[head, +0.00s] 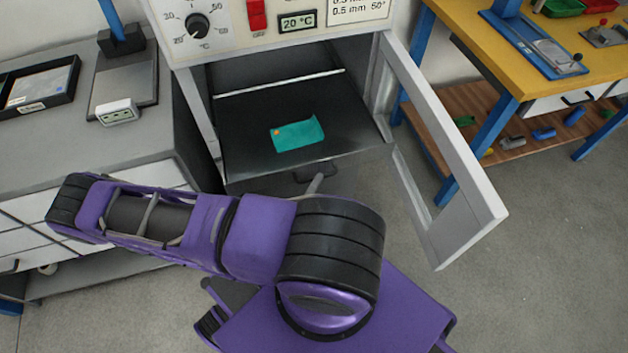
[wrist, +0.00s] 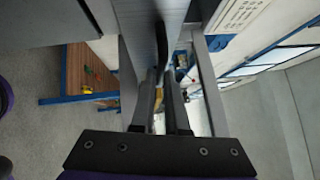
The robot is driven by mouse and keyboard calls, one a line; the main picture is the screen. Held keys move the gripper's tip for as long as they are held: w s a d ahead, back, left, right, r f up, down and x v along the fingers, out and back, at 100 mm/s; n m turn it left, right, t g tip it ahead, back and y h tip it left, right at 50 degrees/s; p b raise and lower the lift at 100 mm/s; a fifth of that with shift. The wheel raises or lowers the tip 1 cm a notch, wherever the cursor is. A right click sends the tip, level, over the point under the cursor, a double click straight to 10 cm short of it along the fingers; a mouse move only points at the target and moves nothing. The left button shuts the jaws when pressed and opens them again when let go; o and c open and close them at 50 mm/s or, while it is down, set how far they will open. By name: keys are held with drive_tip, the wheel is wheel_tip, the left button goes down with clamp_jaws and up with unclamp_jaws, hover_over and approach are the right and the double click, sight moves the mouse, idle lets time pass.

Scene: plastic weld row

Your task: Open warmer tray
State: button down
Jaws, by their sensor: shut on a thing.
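The warmer (head: 285,30) stands at the top middle of the head view with its door (head: 455,185) swung open to the right. Its dark tray (head: 345,110) lies flat in the opening, with a teal piece (head: 298,134) on it. A dark handle (head: 315,171) shows at the tray's front edge, partly behind my arm. In the wrist view my gripper (wrist: 161,82) is shut on the dark handle (wrist: 161,45), in front of the tray. My arm hides the gripper's fingers in the head view.
A grey bench (head: 60,130) with a black box (head: 40,87) and a small device stands left. A yellow-topped workbench (head: 510,50) with blue legs stands right, beyond the open door. Bare floor (head: 540,270) lies at the lower right.

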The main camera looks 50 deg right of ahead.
drive_tip(key=c, duration=0.9)
unclamp_jaws()
drive_tip(key=shift+a, duration=0.1)
drive_tip(key=v, duration=1.7)
drive_tip(key=shift+a+f+b, duration=0.1)
drive_tip(key=shift+a+b, duration=0.05)
drive_tip(key=shift+b, duration=0.2)
